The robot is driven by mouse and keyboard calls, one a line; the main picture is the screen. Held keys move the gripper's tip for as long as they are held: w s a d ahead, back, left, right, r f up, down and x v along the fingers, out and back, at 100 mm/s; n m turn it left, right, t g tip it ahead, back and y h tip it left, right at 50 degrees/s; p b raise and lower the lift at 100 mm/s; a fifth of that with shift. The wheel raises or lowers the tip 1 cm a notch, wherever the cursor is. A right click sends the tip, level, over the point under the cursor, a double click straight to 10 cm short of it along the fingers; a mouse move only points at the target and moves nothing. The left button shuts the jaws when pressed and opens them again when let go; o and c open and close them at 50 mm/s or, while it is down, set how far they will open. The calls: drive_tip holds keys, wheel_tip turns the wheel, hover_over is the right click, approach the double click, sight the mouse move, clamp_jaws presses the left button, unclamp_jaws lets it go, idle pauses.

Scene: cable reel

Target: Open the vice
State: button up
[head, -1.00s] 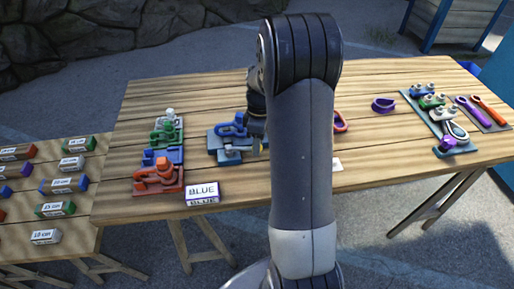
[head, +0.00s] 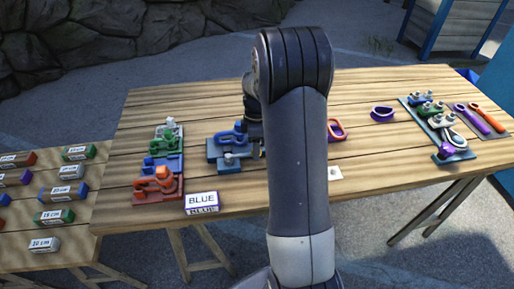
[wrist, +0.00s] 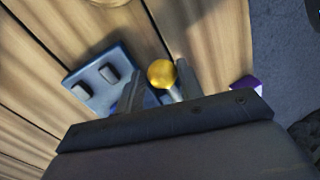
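The vice (head: 222,150) is a blue device with a grey block, on the table left of my arm in the head view. In the wrist view its blue base (wrist: 92,98) carries two dark grey blocks. A gold ball knob (wrist: 162,73) on a short grey stem shows between the two fingers of my gripper (wrist: 160,80). The fingers stand apart and the right one looks very close to the knob; I cannot tell if they touch it. In the head view my gripper is mostly hidden behind my arm, just right of the vice.
A purple ring (head: 382,114) and a tool board (head: 425,115) lie to the right. A side table (head: 25,225) holds several labelled blocks.

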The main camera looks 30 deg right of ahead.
drive_tip(key=o, duration=0.3)
drive_tip(key=r, duration=0.3)
drive_tip(key=w+r, duration=0.1)
drive_tip(key=r, duration=0.3)
drive_tip(key=d+r, duration=0.1)
drive_tip(key=r, duration=0.2)
drive_tip(key=shift+w+r+b, duration=0.3)
drive_tip(key=shift+w, duration=0.05)
drive_tip(key=shift+f, duration=0.15)
drive_tip(key=f, duration=0.3)
drive_tip(key=s+f, duration=0.1)
drive_tip(key=f, duration=0.2)
drive_tip(key=a+f, duration=0.1)
drive_tip(key=f, duration=0.3)
drive_tip(key=shift+s+p, duration=0.3)
drive_tip(key=shift+s, duration=0.1)
drive_tip(key=shift+f, duration=0.25)
drive_tip(key=shift+s+a+m, duration=0.1)
drive_tip(key=shift+s+m, duration=0.15)
drive_tip(key=shift+m, duration=0.05)
drive_tip(key=shift+w, duration=0.1)
